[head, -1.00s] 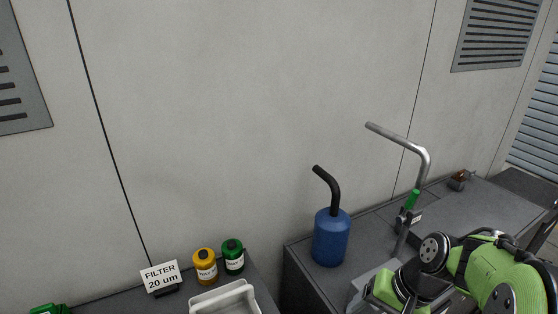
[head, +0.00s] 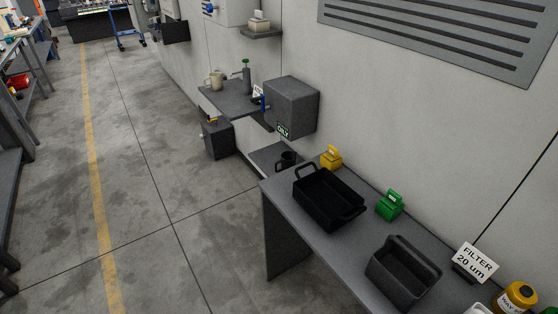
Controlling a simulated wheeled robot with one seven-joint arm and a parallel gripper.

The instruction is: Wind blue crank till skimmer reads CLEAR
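A grey box (head: 292,106) is mounted on the wall beyond the bench. A small dark sign (head: 283,131) on its lower front reads OILY. A narrow blue part (head: 263,103), which looks like a crank or its handle, shows at the box's left side. It is small and partly lost against the grey shelf, so its exact shape is unclear. My gripper is out of view, and nothing of my arm shows now.
A bench (head: 268,238) holds a black tray (head: 325,200), a grey bin (head: 402,274), yellow (head: 331,157) and green (head: 389,205) containers and a FILTER sign (head: 475,262). A shelf (head: 226,100) carries a beige jug (head: 215,79). The floor (head: 175,190) at left is open.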

